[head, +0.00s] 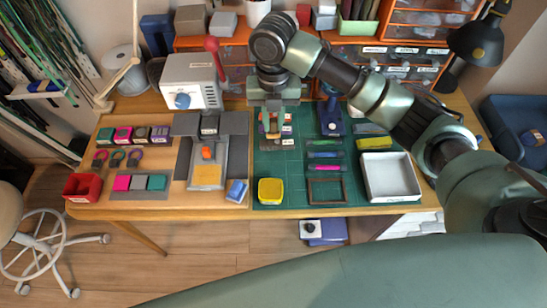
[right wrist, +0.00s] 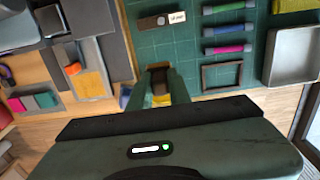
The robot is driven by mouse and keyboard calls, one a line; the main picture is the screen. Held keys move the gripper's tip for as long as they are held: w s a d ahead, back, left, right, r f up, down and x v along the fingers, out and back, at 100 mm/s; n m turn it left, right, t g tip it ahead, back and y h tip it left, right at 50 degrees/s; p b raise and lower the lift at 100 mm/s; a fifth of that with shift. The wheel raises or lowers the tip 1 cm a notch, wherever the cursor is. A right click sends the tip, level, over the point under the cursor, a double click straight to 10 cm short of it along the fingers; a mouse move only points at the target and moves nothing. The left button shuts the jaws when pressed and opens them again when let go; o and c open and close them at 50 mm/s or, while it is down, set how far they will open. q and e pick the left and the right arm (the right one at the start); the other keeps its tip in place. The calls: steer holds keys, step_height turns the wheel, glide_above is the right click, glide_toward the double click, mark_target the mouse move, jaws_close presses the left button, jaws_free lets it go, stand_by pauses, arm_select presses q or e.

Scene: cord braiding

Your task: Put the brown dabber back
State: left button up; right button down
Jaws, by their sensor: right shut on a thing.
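My right gripper (head: 272,128) hangs over the left part of the green cutting mat, pointing down. It is shut on a small brown piece, the brown dabber (right wrist: 160,76), which shows between the fingers in the right wrist view. Its lower end is hard to make out. A low brown-grey block (right wrist: 152,22) with a white label lies on the mat beyond the fingers; it shows near the gripper in the head view too (head: 289,142). My left gripper is not in view.
A yellow tub (head: 270,191) stands at the mat's front left. Several coloured rods (head: 325,155), a dark frame (head: 326,190) and a white tray (head: 390,177) lie to the right. A blue stand (head: 331,118) is behind. The mat between tub and frame is clear.

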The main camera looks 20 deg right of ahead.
mark_target(273, 130)
step_height(273, 130, down, 16)
steer(key=shift+r+p, duration=0.15)
steer(key=shift+p, duration=0.35)
steer(key=c, duration=1.3)
jaws_free()
step_height(273, 130, up, 12)
steer(key=shift+r+b, duration=0.1)
steer(key=shift+b, duration=0.25)
